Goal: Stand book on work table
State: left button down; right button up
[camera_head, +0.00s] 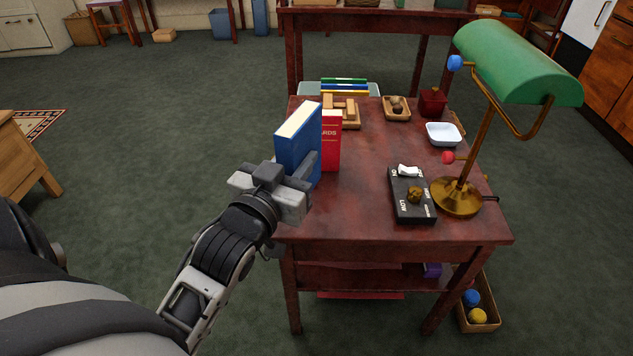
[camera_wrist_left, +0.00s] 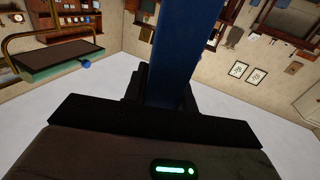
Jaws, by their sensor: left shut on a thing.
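A blue book (camera_head: 297,147) stands upright near the left edge of the dark red work table (camera_head: 358,217). My left gripper (camera_head: 304,172) is shut on the blue book, low on its near side. In the left wrist view the blue book (camera_wrist_left: 183,50) rises from between the dark fingers. Whether its bottom edge touches the table is hidden by the gripper. A red book (camera_head: 331,140) stands upright just right of and behind the blue one. My right gripper is not in view.
A black switch box (camera_head: 411,196) and a green-shaded brass lamp (camera_head: 458,197) stand at the table's right. A white dish (camera_head: 443,134), a wooden tray (camera_head: 397,115) and a red box (camera_head: 432,102) stand farther back. The table middle is clear.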

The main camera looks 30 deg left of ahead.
aim_at(306, 153)
pick_arm(q)
jog(key=w, duration=0.1)
jog(key=w+f, duration=0.1)
jog(key=w, duration=0.1)
jog(key=w+a+f+b, duration=0.1)
jog(key=shift+w+a, duration=0.1)
jog(key=shift+w, duration=0.2)
jog(key=w+f+b, duration=0.1)
jog(key=f, duration=0.1)
jog(key=w+f+b, duration=0.1)
jog(key=w+f, duration=0.1)
jog(key=f, duration=0.1)
jog(key=w+a+f+b, duration=0.1)
jog(key=f, duration=0.2)
jog(key=shift+w+f+b, duration=0.25)
jog(key=shift+b, duration=0.05)
jog(key=shift+f, duration=0.35)
jog(key=c, duration=1.2)
grip_release()
jog(key=shift+o, duration=0.4)
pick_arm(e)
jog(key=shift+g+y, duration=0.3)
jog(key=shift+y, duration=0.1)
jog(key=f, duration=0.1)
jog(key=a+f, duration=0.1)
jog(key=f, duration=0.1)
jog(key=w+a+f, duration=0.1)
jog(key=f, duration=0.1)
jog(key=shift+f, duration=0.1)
